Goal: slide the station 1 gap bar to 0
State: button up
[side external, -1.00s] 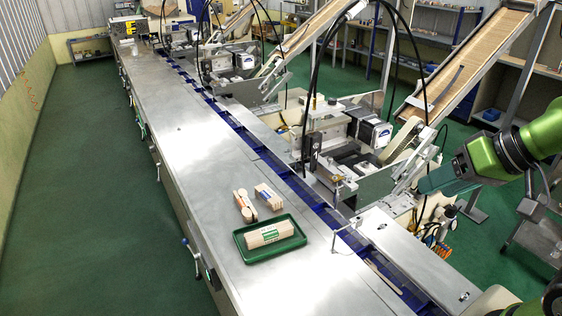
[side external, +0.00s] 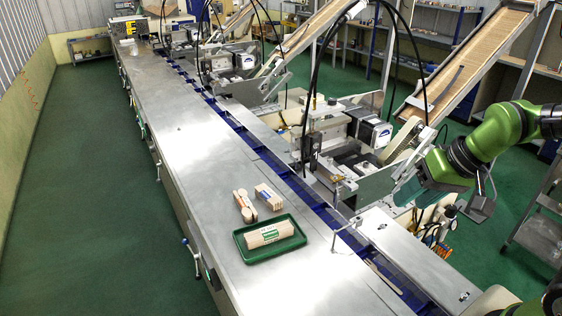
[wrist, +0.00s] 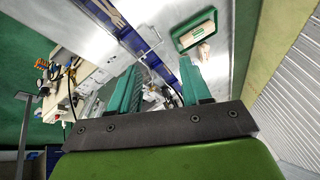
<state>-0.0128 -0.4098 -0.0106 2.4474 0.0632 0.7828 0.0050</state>
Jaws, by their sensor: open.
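The nearest wrapper station (side external: 345,130) stands at the right edge of the long steel table, beside the blue channel. My gripper (side external: 402,194) is right of the station in the side view, above the white machine frame and apart from the station's metal parts. In the wrist view my gripper (wrist: 160,70) has its two teal fingers spread, with nothing held between them.
A green tray (side external: 241,253) with a wrapped pack lies on the steel table (side external: 195,190). Wooden stick bundles (side external: 268,196) lie behind it. The blue channel (wrist: 189,78) runs past the fingers. Black hoses and a sloping chute (side external: 470,60) rise around the station. The table's left side is clear.

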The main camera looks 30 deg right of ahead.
jog(key=w+d+f+t+h, duration=0.1)
jog(key=w+d+f+h, duration=0.15)
jog(key=w+f, duration=0.85)
jog(key=t+h, duration=0.4)
jog(key=t, duration=0.3)
send_near(330, 158)
jog(key=shift+n, duration=0.4)
jog(key=x, duration=0.7)
jog(key=shift+w+d+f, duration=0.1)
jog(key=shift+d, duration=0.05)
grip_shut()
